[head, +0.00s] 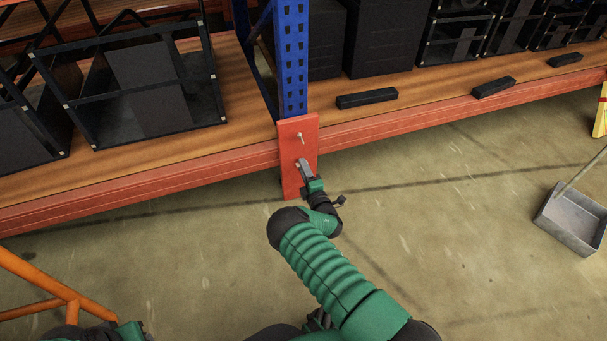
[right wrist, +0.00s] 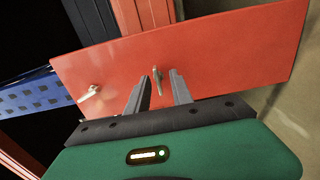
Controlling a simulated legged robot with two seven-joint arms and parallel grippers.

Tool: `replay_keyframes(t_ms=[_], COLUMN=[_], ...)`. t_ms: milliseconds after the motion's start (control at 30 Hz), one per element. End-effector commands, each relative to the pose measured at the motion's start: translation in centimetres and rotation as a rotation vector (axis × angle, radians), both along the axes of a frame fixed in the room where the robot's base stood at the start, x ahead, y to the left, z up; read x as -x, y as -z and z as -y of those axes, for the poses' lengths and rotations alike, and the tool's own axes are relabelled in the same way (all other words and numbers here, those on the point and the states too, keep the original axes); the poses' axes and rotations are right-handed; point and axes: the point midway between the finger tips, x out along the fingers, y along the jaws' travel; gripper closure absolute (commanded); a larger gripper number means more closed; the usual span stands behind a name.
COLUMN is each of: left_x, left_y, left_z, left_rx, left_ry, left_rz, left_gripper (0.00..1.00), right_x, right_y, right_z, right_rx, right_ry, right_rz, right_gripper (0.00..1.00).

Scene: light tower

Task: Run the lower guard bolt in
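The red guard plate (head: 311,126) stands upright at the foot of the blue rack post; it fills much of the right wrist view (right wrist: 225,55). The upper bolt (head: 300,137) sticks out of the plate and also shows at left in the right wrist view (right wrist: 92,92). The lower bolt (right wrist: 157,78) stands out between the fingers of my right gripper (right wrist: 160,82). That gripper is open, with a gap on each side of the bolt. In the head view my right gripper (head: 304,167) hides the lower bolt. My left gripper is not seen.
The blue post (head: 292,60) rises above the plate. Orange-red beams (head: 400,130) edge the wooden shelf, which holds black crates and dark bars. A grey dustpan (head: 570,222) is on the floor at right. Orange tubing (head: 40,285) is at lower left. The floor before the plate is clear.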

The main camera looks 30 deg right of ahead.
Motion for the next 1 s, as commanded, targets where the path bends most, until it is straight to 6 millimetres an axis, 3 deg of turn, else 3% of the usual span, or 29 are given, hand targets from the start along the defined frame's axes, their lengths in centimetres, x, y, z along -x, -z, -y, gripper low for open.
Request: replay_keyframes(t_ms=[267, 500, 1000], left_x=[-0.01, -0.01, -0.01], left_y=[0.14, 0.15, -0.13], left_z=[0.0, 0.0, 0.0], left_rx=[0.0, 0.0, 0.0], left_ry=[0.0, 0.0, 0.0], left_rz=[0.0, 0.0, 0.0], left_gripper=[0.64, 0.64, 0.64], right_x=[-0.4, -0.36, -0.3], right_y=[-0.12, -0.07, 0.03], right_z=[0.08, 0.07, 0.03], right_rx=[0.0, 0.0, -0.032], right_ry=[-0.001, -0.001, -0.001], right_rz=[0.0, -0.001, 0.003], right_gripper=[0.73, 1.0, 1.0])
